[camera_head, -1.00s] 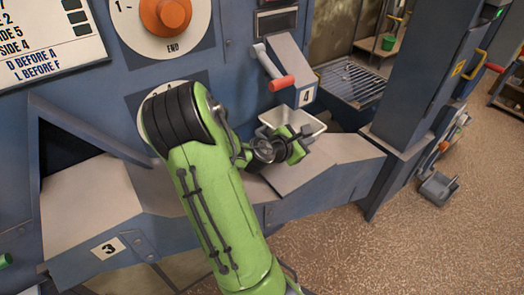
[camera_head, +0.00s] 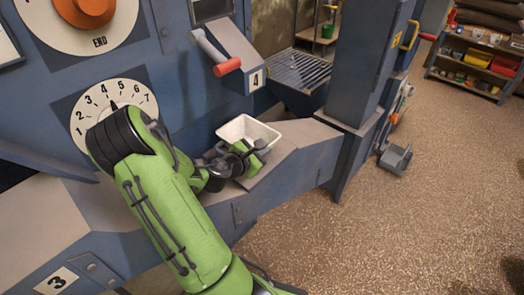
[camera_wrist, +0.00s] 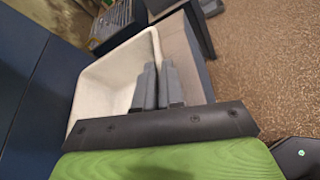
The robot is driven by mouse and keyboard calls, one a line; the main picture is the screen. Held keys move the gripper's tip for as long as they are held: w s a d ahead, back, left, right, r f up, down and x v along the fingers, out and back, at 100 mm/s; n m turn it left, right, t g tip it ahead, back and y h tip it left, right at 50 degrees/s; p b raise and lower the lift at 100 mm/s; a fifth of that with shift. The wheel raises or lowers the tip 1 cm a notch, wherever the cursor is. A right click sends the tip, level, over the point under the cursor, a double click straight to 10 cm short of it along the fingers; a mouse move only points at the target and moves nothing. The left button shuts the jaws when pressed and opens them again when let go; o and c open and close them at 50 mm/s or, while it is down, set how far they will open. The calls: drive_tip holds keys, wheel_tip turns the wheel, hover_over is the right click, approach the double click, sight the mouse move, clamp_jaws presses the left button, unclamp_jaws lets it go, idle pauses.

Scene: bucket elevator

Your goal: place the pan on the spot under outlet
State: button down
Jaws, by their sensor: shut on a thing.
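The pan (camera_head: 247,131) is a white, open rectangular tray just right of my arm in the head view. It also fills the left middle of the wrist view (camera_wrist: 98,90) and looks empty. My gripper (camera_head: 250,155) is at the pan's near side. In the wrist view its grey fingers (camera_wrist: 155,86) are close together at the pan's right wall, shut on it. The pan is in front of the blue machine, by the grey sloping ledge. I cannot tell whether it touches the ledge. No outlet spot is clearly identifiable.
A crank with a red handle (camera_head: 227,67) juts out above the pan, beside the label 4. A blue post (camera_head: 362,75) stands to the right. A grey grate (camera_head: 300,70) lies behind. A small grey scoop-like box (camera_head: 396,158) is near the floor.

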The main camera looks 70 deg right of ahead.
drive_tip(key=c, duration=1.2)
unclamp_jaws()
drive_tip(key=shift+f, duration=0.1)
drive_tip(key=shift+c, duration=0.2)
drive_tip(key=shift+r, duration=0.2)
drive_tip(key=b+v, duration=0.2)
drive_tip(key=v, duration=1)
